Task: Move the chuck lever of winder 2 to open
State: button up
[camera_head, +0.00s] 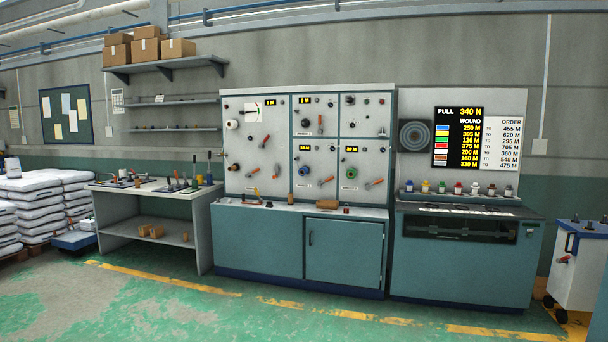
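A grey control panel (240,160) stands upright on a teal cabinet in the middle of the head view. It is split into framed sections with knobs, small yellow displays and orange-handled levers. Orange levers show at the left section (265,142), the lower middle section (327,182) and the lower right section (374,183). The labels are too small to read, so I cannot tell which lever is the chuck lever of winder 2 or how it is set. My gripper is not in view.
A workbench (150,188) with tools stands left of the panel. A teal machine (466,265) with a row of coloured spools and a display board (460,138) stands right. A white cart (580,262) is at far right. The green floor (200,320) in front is clear.

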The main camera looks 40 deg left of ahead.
aim_at(374, 183)
jog(key=u, duration=0.2)
jog(key=i, duration=0.6)
jog(key=u, duration=0.85)
jog(key=i, duration=3.65)
jog(key=z, duration=0.25)
jog(key=k, duration=0.55)
jog(key=u, duration=0.4)
jog(key=i, duration=0.4)
jog(key=u, duration=0.6)
jog(key=i, duration=0.85)
jog(key=u, duration=0.1)
